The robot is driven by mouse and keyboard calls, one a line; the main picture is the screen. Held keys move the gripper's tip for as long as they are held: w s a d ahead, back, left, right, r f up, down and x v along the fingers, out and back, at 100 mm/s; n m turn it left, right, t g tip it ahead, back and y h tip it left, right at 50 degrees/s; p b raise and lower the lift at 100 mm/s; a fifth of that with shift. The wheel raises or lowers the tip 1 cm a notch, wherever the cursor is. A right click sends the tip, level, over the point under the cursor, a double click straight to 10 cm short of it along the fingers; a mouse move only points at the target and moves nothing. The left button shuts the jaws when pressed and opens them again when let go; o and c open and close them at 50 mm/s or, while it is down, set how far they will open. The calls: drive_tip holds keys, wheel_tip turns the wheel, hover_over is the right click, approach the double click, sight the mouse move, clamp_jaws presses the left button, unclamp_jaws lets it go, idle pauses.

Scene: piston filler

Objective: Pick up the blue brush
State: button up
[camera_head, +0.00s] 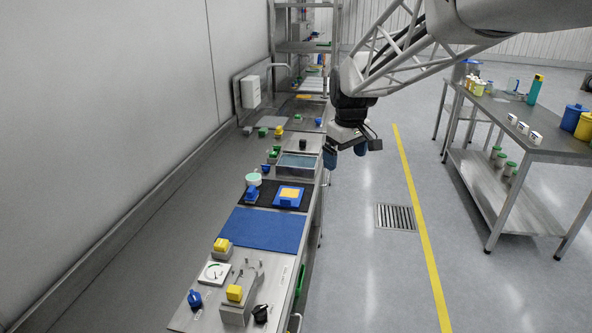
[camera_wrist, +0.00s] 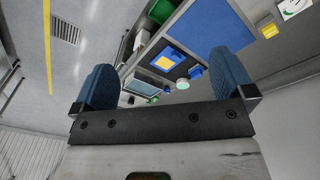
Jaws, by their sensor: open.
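My gripper (camera_head: 346,152) is open and empty, with blue finger pads set wide apart. It hangs over the right edge of the workbench, at the far half, above the floor. In the wrist view my gripper (camera_wrist: 163,62) has the bench between and beyond its fingers. I cannot make out for certain which thing is the blue brush. A small blue object (camera_head: 251,195) stands on a dark mat beside a pale green-topped bowl; it also shows in the wrist view (camera_wrist: 195,72). Another small blue object (camera_head: 195,298) sits at the bench's near left corner.
A blue tray with a yellow pad (camera_head: 289,197) and a blue mat (camera_head: 262,229) lie on the bench. A grey water-filled basin (camera_head: 296,166) is beyond.

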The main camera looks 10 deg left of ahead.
drive_tip(key=w+a+f+n, duration=0.2)
drive_tip(key=w+a+f, duration=0.2)
drive_tip(key=w+a, duration=0.35)
drive_tip(key=w+a+f+n, duration=0.2)
drive_tip(key=w+a+f, duration=0.3)
drive_tip(key=a, duration=0.4)
drive_tip(key=n+g, duration=0.1)
drive_tip(key=n, duration=0.4)
hover_over(251, 188)
wheel_tip(251, 188, down, 12)
drive_tip(key=shift+a+f, duration=0.1)
drive_tip(key=shift+a, duration=0.05)
drive_tip(key=shift+s, duration=0.1)
drive_tip(key=shift+f, duration=1.3)
drive_tip(key=shift+d+f, duration=0.2)
drive_tip(key=shift+f, duration=2.35)
